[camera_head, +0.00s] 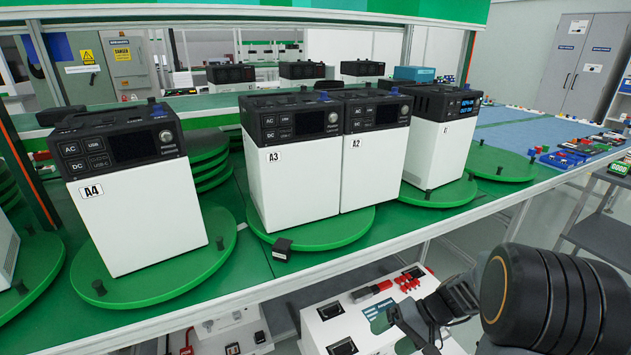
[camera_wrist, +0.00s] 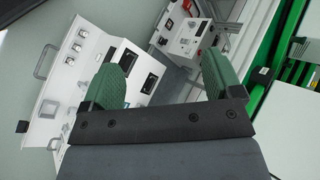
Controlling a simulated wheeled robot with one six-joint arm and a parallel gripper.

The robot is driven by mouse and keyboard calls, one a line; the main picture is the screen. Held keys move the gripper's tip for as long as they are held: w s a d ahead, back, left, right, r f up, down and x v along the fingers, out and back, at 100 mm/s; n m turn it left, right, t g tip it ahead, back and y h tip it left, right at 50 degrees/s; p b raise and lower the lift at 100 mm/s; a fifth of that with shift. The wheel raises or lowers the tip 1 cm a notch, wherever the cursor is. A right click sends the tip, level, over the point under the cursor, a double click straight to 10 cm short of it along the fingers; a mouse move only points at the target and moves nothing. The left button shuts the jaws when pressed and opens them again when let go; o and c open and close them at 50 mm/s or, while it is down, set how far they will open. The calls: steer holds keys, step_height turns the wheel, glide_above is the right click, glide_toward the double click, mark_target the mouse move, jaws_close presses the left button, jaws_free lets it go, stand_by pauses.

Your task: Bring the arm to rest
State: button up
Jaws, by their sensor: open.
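My gripper (camera_head: 397,322) is at the lower right of the head view, low in front of the green line and beside a white test panel (camera_head: 330,332). In the wrist view my gripper (camera_wrist: 166,72) shows two green fingers spread wide apart, with nothing between them. The fingers are open and touch nothing that I can see. My dark arm link covers the lower right corner of the head view.
White power units A4 (camera_head: 140,220), A3 (camera_head: 295,180) and A2 (camera_head: 374,165) stand on green turntables. Another unit (camera_head: 437,150) stands to their right. A small black block (camera_head: 282,249) sits at a turntable's front edge. White panels (camera_wrist: 95,85) with sockets lie beyond my fingers.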

steer(key=s+r+t+h+p, duration=0.1)
steer(key=s+r+h+p, duration=0.1)
steer(key=r, duration=0.7)
steer(key=s+r+n+t+h+p, duration=0.1)
steer(key=r+h+p, duration=0.3)
steer(key=r, duration=0.5)
steer(key=s+a+r+t+h+p, duration=0.1)
steer(key=s+r+t+h+p, duration=0.1)
steer(key=r+p, duration=0.5)
step_height(320, 180, up, 2)
steer(key=shift+s+r+n+h, duration=0.1)
steer(key=shift+s+n+h, duration=0.3)
steer(key=shift+s+h, duration=0.5)
steer(key=shift+s, duration=0.15)
